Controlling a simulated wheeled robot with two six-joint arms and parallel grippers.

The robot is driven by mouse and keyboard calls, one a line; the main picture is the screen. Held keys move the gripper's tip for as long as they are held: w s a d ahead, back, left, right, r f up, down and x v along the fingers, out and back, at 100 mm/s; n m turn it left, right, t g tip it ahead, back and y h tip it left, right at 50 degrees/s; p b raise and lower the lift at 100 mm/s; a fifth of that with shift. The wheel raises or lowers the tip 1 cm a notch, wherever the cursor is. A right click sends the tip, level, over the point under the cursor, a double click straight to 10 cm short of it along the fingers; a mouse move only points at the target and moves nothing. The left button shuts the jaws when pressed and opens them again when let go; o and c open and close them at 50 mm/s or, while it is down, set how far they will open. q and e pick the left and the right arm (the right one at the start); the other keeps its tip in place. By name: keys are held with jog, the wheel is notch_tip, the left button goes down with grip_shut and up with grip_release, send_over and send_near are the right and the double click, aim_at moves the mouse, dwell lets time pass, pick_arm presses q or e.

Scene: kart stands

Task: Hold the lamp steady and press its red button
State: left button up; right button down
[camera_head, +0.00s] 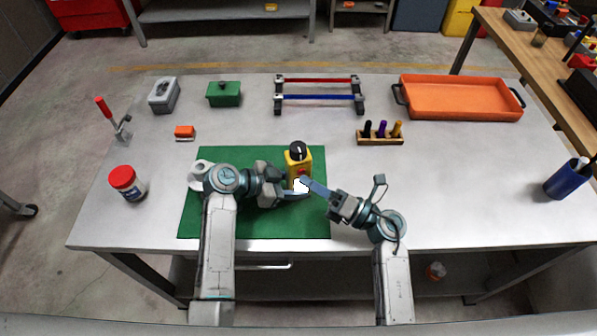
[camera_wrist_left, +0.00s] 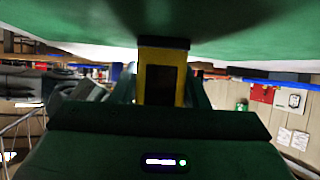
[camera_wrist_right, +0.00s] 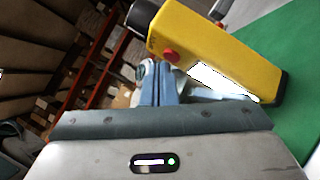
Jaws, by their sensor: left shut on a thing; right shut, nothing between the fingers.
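The yellow lamp (camera_head: 292,168) with a black top stands upright on the green mat (camera_head: 255,155). My left gripper (camera_head: 293,191) is shut on its lower part; the lamp's yellow body shows between the fingers in the left wrist view (camera_wrist_left: 181,80). The red button (camera_wrist_right: 170,55) is on the lamp's front face, above a bright white panel (camera_wrist_right: 213,78). My right gripper (camera_head: 306,184) is shut and empty, its tips close in front of that face. In the right wrist view its fingertips (camera_wrist_right: 160,68) are just by the button; I cannot tell whether they touch.
A red-lidded jar (camera_head: 127,183) stands left of the mat. Behind are an orange block (camera_head: 184,131), a green box (camera_head: 223,94), a rack with red and blue bars (camera_head: 318,97), a wooden holder (camera_head: 380,140) and an orange tray (camera_head: 460,97).

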jog(key=shift+s+d, duration=0.1)
jog(key=shift+s, duration=0.2)
jog(key=s+d, duration=0.1)
jog(key=s, duration=0.4)
jog(key=shift+s+d, duration=0.4)
pick_arm(q)
jog(key=o, duration=1)
